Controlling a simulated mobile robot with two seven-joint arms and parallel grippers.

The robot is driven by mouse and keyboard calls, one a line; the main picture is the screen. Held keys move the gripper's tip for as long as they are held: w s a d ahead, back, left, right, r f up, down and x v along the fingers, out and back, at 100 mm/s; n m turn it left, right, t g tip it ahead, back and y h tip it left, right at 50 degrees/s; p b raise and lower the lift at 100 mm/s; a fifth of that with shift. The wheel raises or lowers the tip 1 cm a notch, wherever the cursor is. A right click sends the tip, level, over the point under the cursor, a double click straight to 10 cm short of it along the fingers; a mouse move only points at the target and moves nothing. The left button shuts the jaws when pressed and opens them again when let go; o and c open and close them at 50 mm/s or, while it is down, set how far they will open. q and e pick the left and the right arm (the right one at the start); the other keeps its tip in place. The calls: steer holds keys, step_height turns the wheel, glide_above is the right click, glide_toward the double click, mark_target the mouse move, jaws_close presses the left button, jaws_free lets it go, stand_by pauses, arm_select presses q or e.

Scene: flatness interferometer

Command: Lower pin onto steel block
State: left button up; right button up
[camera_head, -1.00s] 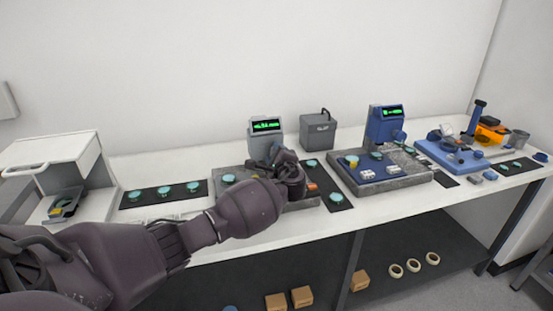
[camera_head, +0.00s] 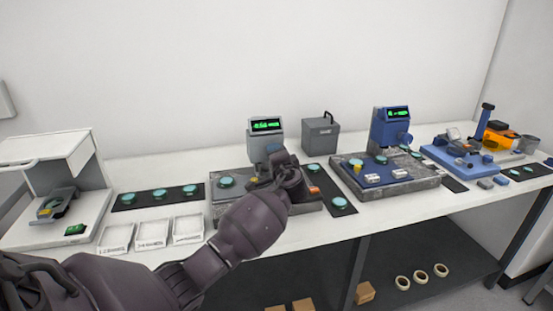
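My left gripper (camera_head: 290,172) is in front of the grey gauge (camera_head: 266,142) with a green lit display. It is beside the gauge's lower front, over the grey stone plate (camera_head: 222,208). My own wrist and hand cover the fingertips, so I cannot see whether they are open or what they touch. The pin and the steel block under this gauge cannot be made out; the hand hides that area. A teal disc (camera_head: 227,182) lies on the plate's left part. My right gripper is not in view.
A blue gauge (camera_head: 390,130) stands on another stone plate (camera_head: 425,184) to the right. Dark mats with teal discs, such as the left mat (camera_head: 125,203), flank the grey gauge. White trays (camera_head: 152,234) lie in front. A grey box (camera_head: 320,136) stands behind.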

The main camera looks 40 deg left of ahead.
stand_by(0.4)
arm_select(q)
steer(key=o, duration=0.9)
steer(key=v, duration=1.1)
steer(key=shift+a, duration=0.1)
